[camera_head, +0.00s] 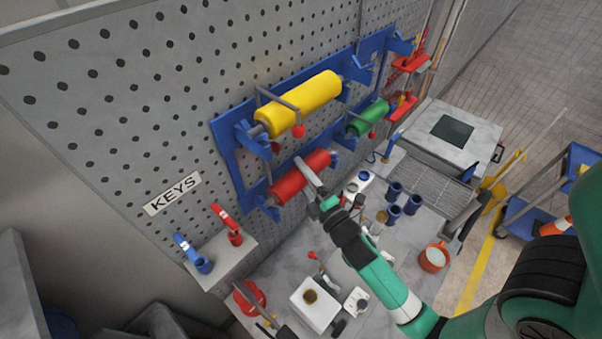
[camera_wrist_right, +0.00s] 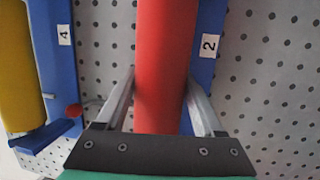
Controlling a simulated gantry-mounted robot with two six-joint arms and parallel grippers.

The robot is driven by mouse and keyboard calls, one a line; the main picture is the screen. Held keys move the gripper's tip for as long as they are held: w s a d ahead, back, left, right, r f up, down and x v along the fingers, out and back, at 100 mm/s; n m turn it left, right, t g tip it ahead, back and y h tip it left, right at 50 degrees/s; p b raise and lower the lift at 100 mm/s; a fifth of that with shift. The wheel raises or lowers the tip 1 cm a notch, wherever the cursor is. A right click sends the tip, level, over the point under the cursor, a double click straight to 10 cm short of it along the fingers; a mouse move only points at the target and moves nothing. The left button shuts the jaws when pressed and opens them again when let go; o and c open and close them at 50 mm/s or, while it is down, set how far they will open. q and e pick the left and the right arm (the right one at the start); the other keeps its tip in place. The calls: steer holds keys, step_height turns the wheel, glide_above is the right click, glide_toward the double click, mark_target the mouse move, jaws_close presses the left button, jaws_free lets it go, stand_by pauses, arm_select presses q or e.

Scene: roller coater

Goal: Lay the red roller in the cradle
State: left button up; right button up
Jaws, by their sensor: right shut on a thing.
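The red roller (camera_head: 299,177) lies at the lower row of the blue wall rack (camera_head: 226,150), between blue brackets. My right gripper (camera_head: 312,182) is shut on the roller near its middle. In the right wrist view, its two metal fingers stand on either side of the red roller (camera_wrist_right: 163,65), beside the label "2". I cannot tell if the roller still rests on its brackets. No part is clearly recognisable as the cradle; a grey machine (camera_head: 477,132) with a dark square plate and a slatted grid stands at the right. My left gripper does not show.
A yellow roller (camera_head: 304,102) hangs above the red one and a green roller (camera_head: 368,117) to its right. The bench below holds several blue cups (camera_head: 393,190), a red pot (camera_head: 433,257) and a white box (camera_head: 315,303). A keys shelf (camera_head: 222,262) juts out at the left.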

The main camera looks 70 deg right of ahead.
steer(key=shift+f+b, duration=0.4)
steer(key=shift+f, duration=0.05)
steer(key=o, duration=1.3)
steer(key=shift+c, duration=0.2)
steer(key=b+v, duration=0.6)
steer(key=v, duration=0.5)
steer(key=shift+s+a, duration=0.15)
steer(key=shift+s, duration=0.1)
